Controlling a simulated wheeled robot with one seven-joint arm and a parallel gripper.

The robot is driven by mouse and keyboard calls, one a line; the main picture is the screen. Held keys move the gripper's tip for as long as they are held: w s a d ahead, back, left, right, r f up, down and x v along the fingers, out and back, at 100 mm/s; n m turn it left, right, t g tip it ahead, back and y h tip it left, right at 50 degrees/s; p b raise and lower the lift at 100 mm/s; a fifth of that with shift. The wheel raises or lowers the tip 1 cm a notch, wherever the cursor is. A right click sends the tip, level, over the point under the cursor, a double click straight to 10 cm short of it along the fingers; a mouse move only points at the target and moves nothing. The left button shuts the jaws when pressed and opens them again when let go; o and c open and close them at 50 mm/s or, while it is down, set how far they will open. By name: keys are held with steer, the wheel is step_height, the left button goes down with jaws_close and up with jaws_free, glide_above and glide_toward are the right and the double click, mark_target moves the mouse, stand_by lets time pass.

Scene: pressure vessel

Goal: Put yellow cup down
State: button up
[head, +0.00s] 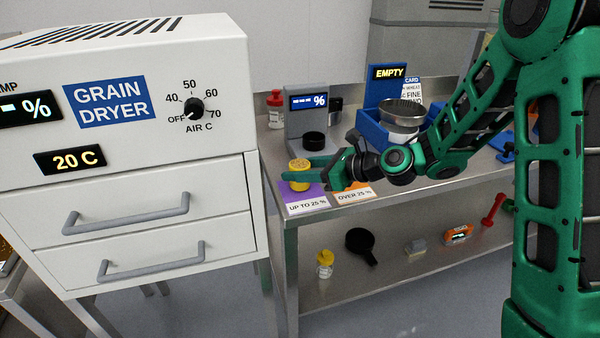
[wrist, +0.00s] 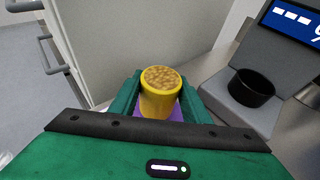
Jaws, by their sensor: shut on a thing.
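The yellow cup (head: 299,172) is filled with tan grains, which show at its top in the wrist view (wrist: 161,92). It is upright. My gripper (head: 300,178) is shut on the cup, with a green finger on each side of it. The cup is over the purple "UP TO 25 %" card (head: 306,198) at the left front of the steel table (head: 345,207). I cannot tell whether its base touches the card. The orange "OVER 25 %" card (head: 354,193) lies to the right, partly behind my gripper.
A grey meter (head: 307,121) with a black cup (wrist: 251,88) stands behind. A blue device (head: 376,130) marked "EMPTY" holds a metal pan (head: 405,108). The white grain dryer (head: 130,150) stands close to the left.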

steer(key=shift+f, duration=0.35)
steer(key=o, duration=1.2)
steer(key=shift+f, duration=0.1)
steer(key=v, duration=1.2)
steer(key=shift+d, duration=0.1)
